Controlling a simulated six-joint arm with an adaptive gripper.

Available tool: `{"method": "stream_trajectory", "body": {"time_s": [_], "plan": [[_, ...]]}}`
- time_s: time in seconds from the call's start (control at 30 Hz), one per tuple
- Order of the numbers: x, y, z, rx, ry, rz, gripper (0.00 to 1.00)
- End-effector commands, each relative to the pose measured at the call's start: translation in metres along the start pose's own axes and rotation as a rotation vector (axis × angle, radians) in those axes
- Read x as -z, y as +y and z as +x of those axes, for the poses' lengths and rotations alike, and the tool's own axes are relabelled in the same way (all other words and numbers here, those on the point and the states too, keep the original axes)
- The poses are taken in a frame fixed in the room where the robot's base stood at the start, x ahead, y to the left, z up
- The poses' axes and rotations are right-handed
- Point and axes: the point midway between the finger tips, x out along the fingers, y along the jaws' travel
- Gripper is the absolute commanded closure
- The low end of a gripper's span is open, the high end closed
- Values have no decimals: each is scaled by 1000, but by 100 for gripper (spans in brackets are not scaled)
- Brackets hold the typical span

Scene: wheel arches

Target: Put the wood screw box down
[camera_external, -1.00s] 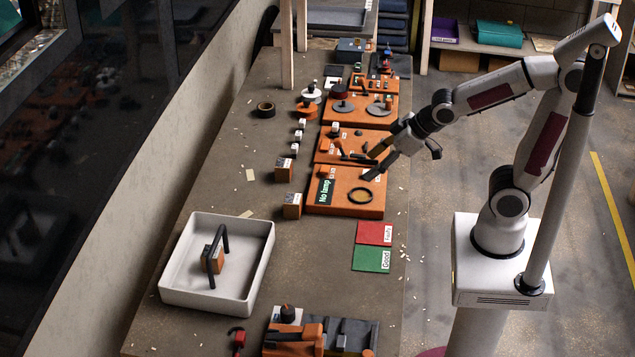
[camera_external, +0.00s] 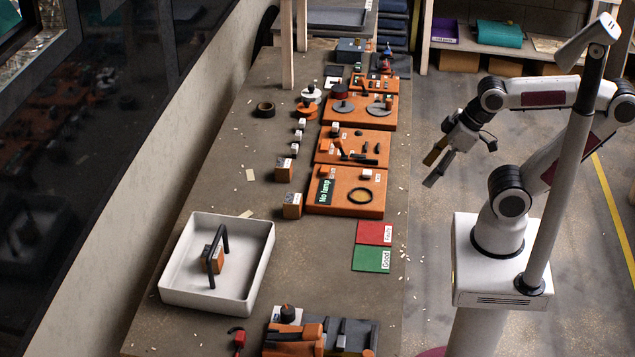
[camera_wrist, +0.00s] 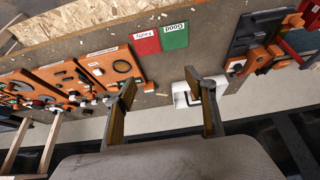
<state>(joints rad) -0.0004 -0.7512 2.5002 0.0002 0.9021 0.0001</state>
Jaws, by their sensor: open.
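My gripper (camera_external: 429,173) is open and empty, held over the floor to the right of the table in the external view. Its two fingers show wide apart in the wrist view (camera_wrist: 160,84), with nothing between them. A small white-topped block (camera_external: 367,174) sits on the orange board marked "No lamp" (camera_external: 327,205), above a dark ring. Two small orange-brown boxes, a far one (camera_external: 283,172) and a near one (camera_external: 291,208), stand on the table left of the boards. Their labels are too small to read, so I cannot tell which is the wood screw box.
Red (camera_external: 372,233) and green (camera_external: 370,259) mats lie near the table's right edge. More orange boards with parts line the table. Tools fill its front.

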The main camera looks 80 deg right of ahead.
Motion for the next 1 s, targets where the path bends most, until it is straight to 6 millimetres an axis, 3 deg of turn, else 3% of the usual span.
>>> {"method": "stream_trajectory", "body": {"time_s": [0.57, 0.77, 1.0], "plan": [[6, 2, 4, -5, 7, 1, 42], [27, 8, 19, -23, 34, 4, 42], [65, 23, 50, -55, 92, 4, 42]]}}
